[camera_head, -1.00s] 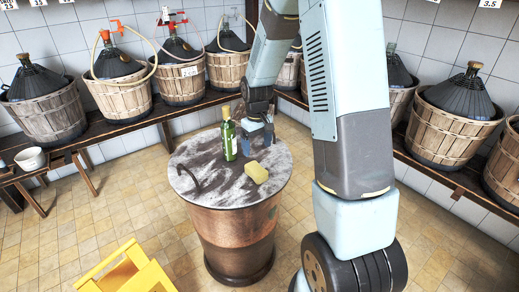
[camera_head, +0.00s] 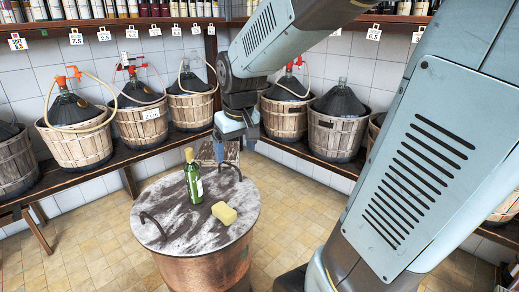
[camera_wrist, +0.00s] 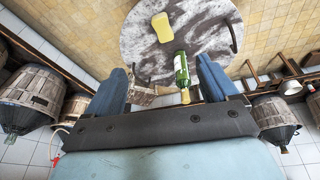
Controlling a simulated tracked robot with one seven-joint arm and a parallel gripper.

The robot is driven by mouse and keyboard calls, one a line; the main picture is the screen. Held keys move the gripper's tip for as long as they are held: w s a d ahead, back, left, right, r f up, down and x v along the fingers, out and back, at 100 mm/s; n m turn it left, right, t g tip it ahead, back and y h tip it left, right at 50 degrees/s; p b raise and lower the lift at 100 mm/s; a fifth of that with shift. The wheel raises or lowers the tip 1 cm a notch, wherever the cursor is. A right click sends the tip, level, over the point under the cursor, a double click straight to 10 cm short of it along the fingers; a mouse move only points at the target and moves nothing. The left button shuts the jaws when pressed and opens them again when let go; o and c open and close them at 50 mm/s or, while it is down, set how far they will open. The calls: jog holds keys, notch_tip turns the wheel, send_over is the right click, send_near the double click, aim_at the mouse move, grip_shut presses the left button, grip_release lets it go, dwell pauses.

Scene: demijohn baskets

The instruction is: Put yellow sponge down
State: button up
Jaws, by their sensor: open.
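The yellow sponge (camera_head: 224,213) lies flat on the right part of the round marble-patterned table top (camera_head: 170,236). In the wrist view the sponge (camera_wrist: 162,27) lies beyond my fingers, near the top. My gripper (camera_head: 228,155) is raised above and behind the table's far edge, apart from the sponge. In the wrist view its two blue fingers (camera_wrist: 163,92) are spread wide with nothing gripped. A green bottle (camera_head: 194,178) stands upright on the table left of the sponge. In the wrist view the bottle (camera_wrist: 181,70) shows between the fingers, farther off.
Dark curved handles stand at the table's left (camera_head: 152,222) and far edge. Wicker-basketed demijohns (camera_head: 75,130) line a wooden bench (camera_head: 85,175) along the walls. Tiled floor (camera_head: 105,245) around the table is open. Bottles stand on high shelves.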

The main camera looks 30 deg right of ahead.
jog(key=s+r+m+t, duration=0.1)
jog(key=s+r, duration=0.4)
jog(key=s, duration=0.8)
jog(key=shift+r+t, duration=0.2)
jog(key=shift+t, duration=0.4)
